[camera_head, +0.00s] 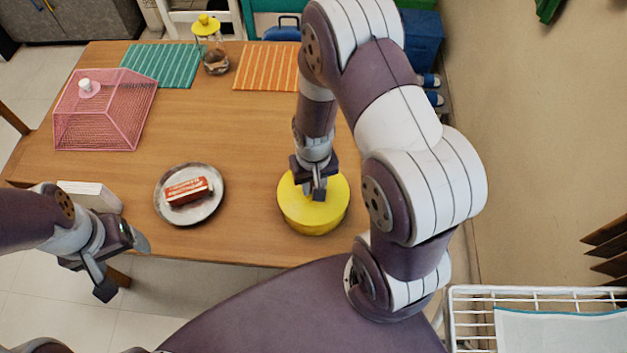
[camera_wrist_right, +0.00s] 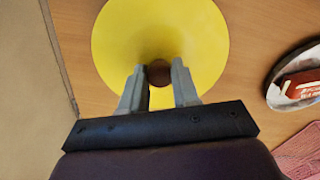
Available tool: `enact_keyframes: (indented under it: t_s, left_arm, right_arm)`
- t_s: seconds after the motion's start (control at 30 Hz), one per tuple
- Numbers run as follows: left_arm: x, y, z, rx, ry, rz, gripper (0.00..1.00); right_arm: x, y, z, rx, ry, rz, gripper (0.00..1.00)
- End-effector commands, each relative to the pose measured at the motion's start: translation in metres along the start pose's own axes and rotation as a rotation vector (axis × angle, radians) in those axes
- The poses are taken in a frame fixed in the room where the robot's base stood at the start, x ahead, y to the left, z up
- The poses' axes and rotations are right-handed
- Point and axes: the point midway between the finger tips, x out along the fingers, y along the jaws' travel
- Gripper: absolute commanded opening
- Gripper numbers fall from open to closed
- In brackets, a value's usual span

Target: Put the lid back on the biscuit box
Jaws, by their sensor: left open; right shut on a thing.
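The yellow round lid (camera_head: 300,207) is at the right part of the table near its front edge. It also fills the upper middle of the right wrist view (camera_wrist_right: 190,30), with a brown knob (camera_wrist_right: 159,72) at its centre. My right gripper (camera_head: 319,194) reaches down from above and is shut on this knob; its fingers show on both sides of the knob in the right wrist view (camera_wrist_right: 159,82). The yellow biscuit box (camera_head: 315,231) is under the lid. I cannot tell whether a gap is between them. My left gripper (camera_head: 122,266) is open and empty, off the table's front edge.
A metal plate (camera_head: 218,207) with a red packet (camera_head: 188,191) lies left of the box. A pink mesh cover (camera_head: 105,115), a teal mat (camera_head: 160,64), an orange striped mat (camera_head: 266,67) and a glass jar (camera_head: 216,64) stand farther back. A white box (camera_head: 95,194) is near my left arm.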

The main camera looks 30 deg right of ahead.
Motion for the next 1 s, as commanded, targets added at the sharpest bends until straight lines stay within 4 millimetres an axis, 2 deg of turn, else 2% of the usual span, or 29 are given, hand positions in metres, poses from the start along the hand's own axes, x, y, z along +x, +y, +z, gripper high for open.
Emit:
enact_keyframes:
  t_s: [0.43,0.47,0.53,0.73,0.77,0.83,1.0]
  left_arm:
    - [-0.0024,0.0,-0.0003,0.0,0.0,0.0,0.77]
    - [-0.0024,0.0,-0.0003,0.0,0.0,0.0,0.77]
    - [-0.0024,0.0,-0.0003,0.0,0.0,0.0,0.77]
    - [-0.0024,0.0,-0.0003,0.0,0.0,0.0,0.77]
    - [-0.0024,0.0,-0.0003,0.0,0.0,0.0,0.77]
    - [-0.0024,0.0,-0.0003,0.0,0.0,0.0,0.77]
    - [-0.0024,0.0,-0.0003,0.0,0.0,0.0,0.77]
  right_arm:
    - [0.0001,0.0,-0.0003,0.0,0.001,0.0,0.0]
    - [0.0001,0.0,-0.0002,0.0,0.0,0.0,0.37]
    - [0.0001,0.0,-0.0002,0.0,0.0,0.0,0.6]
    - [0.0001,0.0,-0.0002,0.0,0.0,0.0,0.6]
    - [0.0002,0.0,-0.0001,0.0,0.0,0.0,0.63]
    - [0.0002,0.0,-0.0001,0.0,0.0,0.0,0.86]
    - [0.0002,0.0,-0.0001,0.0,0.0,0.0,0.86]
